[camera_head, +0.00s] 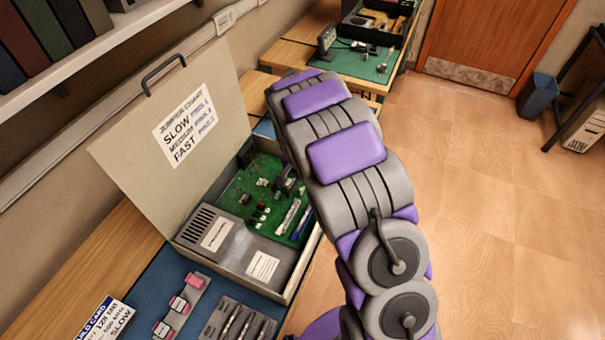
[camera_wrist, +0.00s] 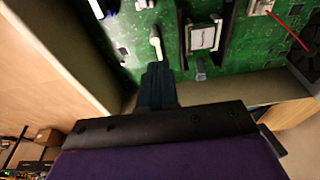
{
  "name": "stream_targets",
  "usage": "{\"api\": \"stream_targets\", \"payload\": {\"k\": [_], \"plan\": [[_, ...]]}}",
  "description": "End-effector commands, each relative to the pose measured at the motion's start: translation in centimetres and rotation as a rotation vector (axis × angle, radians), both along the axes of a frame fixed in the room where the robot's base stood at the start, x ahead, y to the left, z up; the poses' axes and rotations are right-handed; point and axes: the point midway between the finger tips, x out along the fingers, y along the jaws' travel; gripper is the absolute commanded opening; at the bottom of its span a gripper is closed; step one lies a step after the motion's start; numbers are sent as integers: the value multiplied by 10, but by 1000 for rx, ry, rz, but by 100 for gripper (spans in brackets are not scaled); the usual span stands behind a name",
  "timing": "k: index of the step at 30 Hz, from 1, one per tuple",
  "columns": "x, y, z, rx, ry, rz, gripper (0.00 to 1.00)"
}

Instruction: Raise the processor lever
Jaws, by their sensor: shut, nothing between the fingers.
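My gripper (camera_wrist: 157,72) is shut and empty, its dark fingers over the near edge of the green circuit board (camera_wrist: 262,50) in the wrist view. A pale, rounded lever-like piece (camera_wrist: 155,42) stands just beyond the fingertips; I cannot tell whether they touch it. To its right, a silver processor-like square (camera_wrist: 203,37) sits between two dark upright strips. A small grey tab (camera_wrist: 200,70) shows below that square. I cannot tell for sure which piece is the processor lever. In the head view the board (camera_head: 262,195) lies in an open case, and my arm hides the gripper.
The case's raised lid (camera_head: 115,140) stands at the left, with a beige wall (camera_wrist: 60,45) close to my gripper in the wrist view. A red wire (camera_wrist: 287,30) crosses the board's right side. Pink-tipped parts (camera_head: 178,303) lie on the blue mat.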

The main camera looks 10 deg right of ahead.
Motion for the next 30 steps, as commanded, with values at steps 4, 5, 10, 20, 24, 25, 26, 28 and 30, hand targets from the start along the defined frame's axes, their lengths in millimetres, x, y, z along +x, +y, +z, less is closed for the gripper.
{"api": "stream_targets", "payload": {"k": [4,5,10,20,24,25,26,28,30], "plan": [[2,-2,2,0,0,-1,0],[3,-3,2,0,0,-1,0],[10,-7,5,0,-1,0,0],[12,-8,6,0,0,0,0],[12,-9,7,-1,-1,0,0],[12,-9,8,0,-1,0,0],[12,-9,9,0,-1,0,0],[12,-10,14,0,-1,0,0],[12,-11,21,0,-2,0,0]]}}
